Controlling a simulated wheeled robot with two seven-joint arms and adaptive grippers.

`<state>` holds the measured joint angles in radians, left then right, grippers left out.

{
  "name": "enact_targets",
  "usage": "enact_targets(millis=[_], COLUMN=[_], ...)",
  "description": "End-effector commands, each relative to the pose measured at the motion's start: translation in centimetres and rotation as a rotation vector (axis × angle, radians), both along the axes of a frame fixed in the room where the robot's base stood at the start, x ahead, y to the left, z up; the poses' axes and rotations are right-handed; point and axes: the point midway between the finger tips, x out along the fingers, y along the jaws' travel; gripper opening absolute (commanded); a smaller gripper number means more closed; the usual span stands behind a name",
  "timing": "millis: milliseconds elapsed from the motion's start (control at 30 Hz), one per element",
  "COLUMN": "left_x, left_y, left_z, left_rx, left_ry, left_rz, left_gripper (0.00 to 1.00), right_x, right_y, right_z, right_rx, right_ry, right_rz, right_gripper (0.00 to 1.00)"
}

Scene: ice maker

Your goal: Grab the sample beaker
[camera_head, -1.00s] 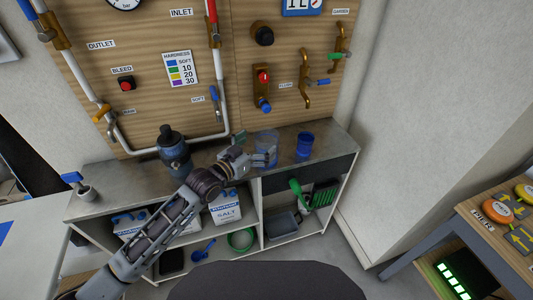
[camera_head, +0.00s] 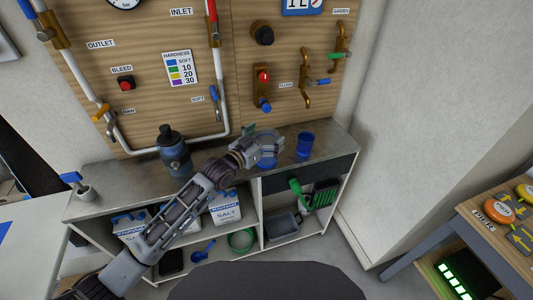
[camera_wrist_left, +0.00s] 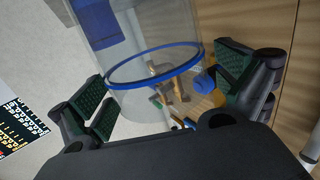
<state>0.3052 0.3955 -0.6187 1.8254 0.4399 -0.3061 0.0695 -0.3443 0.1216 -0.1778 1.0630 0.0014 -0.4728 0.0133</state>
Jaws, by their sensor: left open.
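The sample beaker (camera_head: 267,136), clear with a blue rim, stands on the counter below the panel. It also shows large in the left wrist view (camera_wrist_left: 150,103), its blue rim facing the camera. My left gripper (camera_head: 264,152) is open at the beaker. In the left wrist view its two green-padded fingers (camera_wrist_left: 166,90) lie on either side of the beaker, with a gap visible at least on the left. Whether the right finger touches it I cannot tell. The gripper hides part of the beaker in the head view. My right gripper is not in view.
A dark blue cup (camera_head: 304,145) stands just right of the beaker on the counter (camera_head: 120,181). A dark grey-blue canister (camera_head: 174,155) stands to the left, behind my left arm. The wooden panel (camera_head: 150,30) with pipes and valves rises behind. Salt packages (camera_head: 226,208) sit on the shelf below.

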Motion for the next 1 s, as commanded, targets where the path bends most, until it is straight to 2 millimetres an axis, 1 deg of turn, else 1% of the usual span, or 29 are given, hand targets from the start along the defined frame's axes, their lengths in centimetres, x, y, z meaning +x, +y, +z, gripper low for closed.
enact_targets(millis=[200,233,467,700,733,1000], left_x=[0.0,0.0,0.0,0.0,0.0,0.0], left_y=[0.0,0.0,0.0,0.0,0.0,0.0], left_z=[0.0,0.0,0.0,0.0,0.1,0.2], left_rx=[0.000,0.000,0.000,0.000,-0.001,-0.001], left_ry=[0.000,0.000,0.000,0.000,-0.001,-0.001], left_rz=[0.000,0.000,0.000,0.000,0.000,0.000], left_gripper=[1.00,0.97,0.68,0.37,0.35,0.35], right_x=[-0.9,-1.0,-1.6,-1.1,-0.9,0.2], right_y=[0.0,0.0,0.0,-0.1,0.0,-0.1], right_z=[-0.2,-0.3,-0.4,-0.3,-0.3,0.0], right_rx=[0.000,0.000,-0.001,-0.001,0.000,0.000], right_ry=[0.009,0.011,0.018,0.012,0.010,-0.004], right_rz=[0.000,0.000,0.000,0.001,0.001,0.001], right_gripper=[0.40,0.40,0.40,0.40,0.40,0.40])
